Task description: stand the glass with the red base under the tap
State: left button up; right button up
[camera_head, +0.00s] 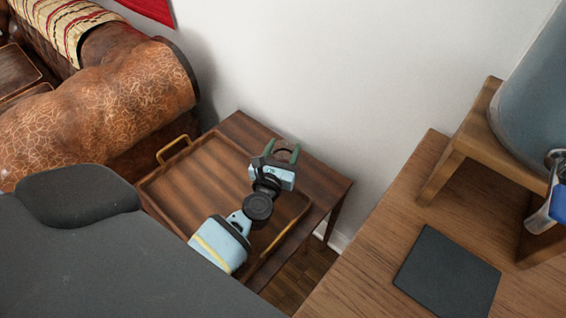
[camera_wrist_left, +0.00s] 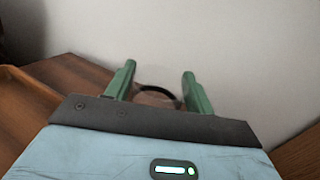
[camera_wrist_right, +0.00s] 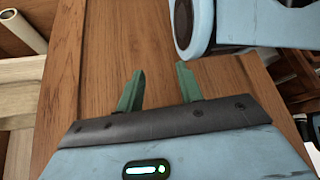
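A clear glass-like thing with a dark ring shows between the green fingers of my left gripper (camera_wrist_left: 158,82) in the left wrist view. I cannot make out a red base on it. In the head view my left gripper (camera_head: 283,153) is over the far right part of the side table, fingers spread; I cannot tell whether they touch the glass. The tap (camera_head: 553,158) is at the right edge, on a large glass dispenser (camera_head: 535,90) on a wooden stand. My right gripper (camera_wrist_right: 160,88) is open and empty in the right wrist view, before a wooden surface.
A wooden tray (camera_head: 190,180) with raised handles lies on the side table (camera_head: 325,183). A dark square mat (camera_head: 447,272) lies on the wooden counter (camera_head: 385,235) near the stand (camera_head: 450,160). A brown patterned armchair (camera_head: 120,95) is at the left. A white wall stands behind.

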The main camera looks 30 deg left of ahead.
pick_arm(q)
jog(key=c, duration=0.7)
jog(key=shift+c, duration=1)
pick_arm(e)
jog(key=shift+s, duration=0.35)
pick_arm(q)
jog(key=shift+r, duration=0.15)
jog(key=shift+r+p, duration=0.5)
jog(key=shift+r, duration=0.1)
jog(key=shift+s+r+p, duration=0.2)
jog(key=shift+r+p, duration=0.2)
jog(key=shift+r, duration=0.2)
jog(key=shift+s+r+p, duration=0.15)
jog(key=shift+r+p, duration=0.25)
jog(key=shift+r, duration=0.15)
jog(key=s+a+r, duration=0.1)
jog(key=s+a, duration=0.2)
jog(key=s, duration=1.2)
jog(key=shift+a+r+b, duration=0.15)
jog(key=shift+a+b, duration=0.05)
jog(key=shift+b, duration=0.25)
pick_arm(e)
jog(key=shift+w+r, duration=0.1)
jog(key=shift+r, duration=0.65)
